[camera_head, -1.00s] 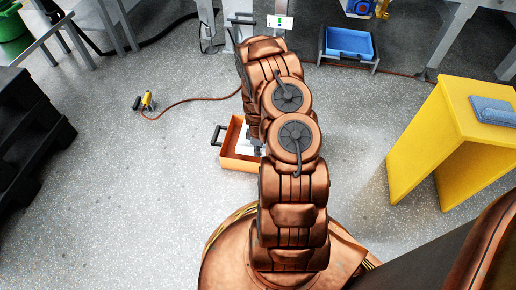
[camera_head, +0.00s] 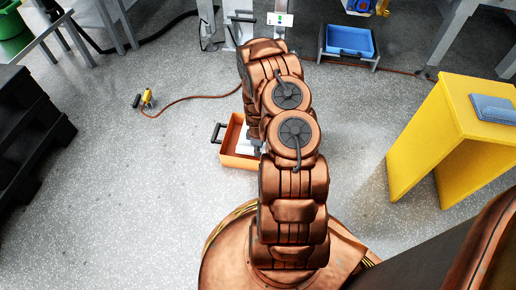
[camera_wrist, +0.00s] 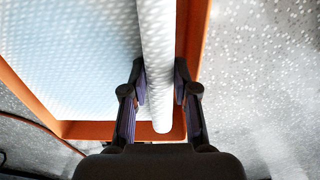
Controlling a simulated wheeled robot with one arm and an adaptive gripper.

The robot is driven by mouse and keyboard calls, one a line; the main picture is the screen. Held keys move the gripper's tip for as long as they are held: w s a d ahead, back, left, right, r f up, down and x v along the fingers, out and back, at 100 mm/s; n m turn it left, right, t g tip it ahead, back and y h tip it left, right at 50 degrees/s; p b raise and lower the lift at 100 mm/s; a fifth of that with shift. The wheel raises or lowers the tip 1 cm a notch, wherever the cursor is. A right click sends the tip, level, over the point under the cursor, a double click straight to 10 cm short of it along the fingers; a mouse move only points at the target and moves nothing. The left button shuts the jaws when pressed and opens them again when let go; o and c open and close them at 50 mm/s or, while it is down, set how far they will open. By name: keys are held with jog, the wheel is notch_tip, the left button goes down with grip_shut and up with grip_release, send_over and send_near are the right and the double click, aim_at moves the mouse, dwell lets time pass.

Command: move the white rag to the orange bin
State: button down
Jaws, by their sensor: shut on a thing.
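The orange bin (camera_head: 237,163) stands on the floor left of my arm, partly hidden by it. In the wrist view the bin's orange rim (camera_wrist: 88,130) runs beneath and around my gripper. My gripper (camera_wrist: 158,78) is shut on a narrow white dotted fold, the white rag (camera_wrist: 154,28), which stands between the fingers over the bin's right side. A pale dotted surface (camera_wrist: 65,50) fills the bin area to its left; I cannot tell whether it is part of the same rag. The rag's lower contact is hidden. In the head view my arm hides the gripper.
A yellow stand (camera_head: 425,140) with a blue-grey folded item (camera_head: 493,108) is at right. A blue tote (camera_head: 349,41) is at the back. A yellow-handled tool (camera_head: 147,98) and orange cord (camera_head: 195,100) lie left. Dark pallets (camera_head: 30,135) stand far left. Floor between is clear.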

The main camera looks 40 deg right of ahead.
jog(key=shift+f, duration=0.65)
jog(key=shift+f, duration=0.1)
jog(key=shift+f+b, duration=0.4)
jog(key=shift+f, duration=1.1)
jog(key=shift+f, duration=0.2)
jog(key=shift+f+b, duration=0.65)
jog(key=shift+f, duration=0.8)
jog(key=shift+f, duration=0.1)
jog(key=c, duration=0.8)
grip_release()
jog(key=shift+o, duration=0.2)
jog(key=o, duration=0.8)
jog(key=shift+c, duration=0.2)
